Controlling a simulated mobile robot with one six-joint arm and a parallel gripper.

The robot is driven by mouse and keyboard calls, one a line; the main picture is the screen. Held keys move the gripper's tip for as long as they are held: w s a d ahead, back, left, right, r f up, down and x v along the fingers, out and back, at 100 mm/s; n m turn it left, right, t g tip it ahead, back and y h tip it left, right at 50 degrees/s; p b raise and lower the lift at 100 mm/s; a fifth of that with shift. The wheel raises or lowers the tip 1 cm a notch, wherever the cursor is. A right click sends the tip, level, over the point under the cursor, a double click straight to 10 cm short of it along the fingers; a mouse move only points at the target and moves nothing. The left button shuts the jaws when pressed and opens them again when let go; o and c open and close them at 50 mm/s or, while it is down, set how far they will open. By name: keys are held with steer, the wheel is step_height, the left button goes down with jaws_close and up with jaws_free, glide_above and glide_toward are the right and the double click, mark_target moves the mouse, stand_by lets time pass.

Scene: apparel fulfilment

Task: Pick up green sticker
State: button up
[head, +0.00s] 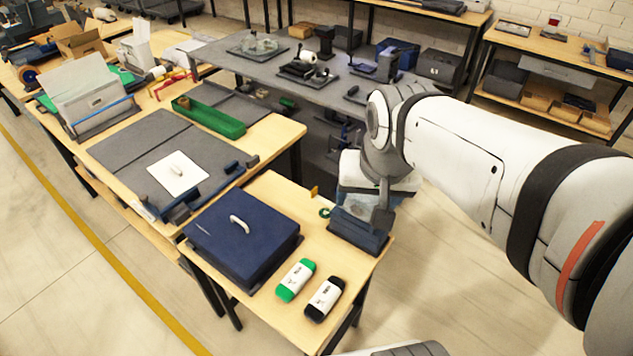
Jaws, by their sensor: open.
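A green-and-white rounded piece (296,280) lies flat near the front of the small wooden table; it is the thing here that best fits the green sticker. Small dark print shows on its white middle. A matching black-and-white piece (324,299) lies just to its right, with a narrow gap. My gripper (383,218) hangs over the table's right side, by a dark blue block, above and to the right of both pieces. It is open and apart from the green piece. Its fingertips are only partly visible, and no held object shows.
A dark blue box with a white handle (243,236) stands left of the pieces. The dark blue block (357,233) sits at the table's right edge, near a small green ring (325,212). Bare wood (318,248) lies between them. A larger workbench (290,128) adjoins behind.

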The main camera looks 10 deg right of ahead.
steer(key=w+f+m+g+b, duration=0.1)
steer(key=w+f+m+b, duration=0.25)
steer(key=w+m, duration=0.4)
steer(key=m+g+b, duration=0.3)
steer(key=m+b, duration=0.6)
steer(key=m, duration=0.8)
glide_above(325, 213)
steer(key=f, duration=3.1)
steer(key=shift+s+d+f, duration=0.3)
steer(key=shift+s+d, duration=0.05)
steer(key=shift+w+a+f+p, duration=0.15)
steer(key=shift+f+p, duration=0.2)
steer(key=shift+f, duration=0.95)
steer(key=shift+w+f+p, duration=0.15)
steer(key=shift+f+p, duration=0.2)
steer(key=shift+f, duration=1)
steer(key=shift+w+a+f+p, duration=0.15)
steer(key=shift+f+p, duration=0.2)
steer(key=shift+f, duration=0.95)
steer(key=shift+f, duration=0.1)
steer(key=c, duration=0.8)
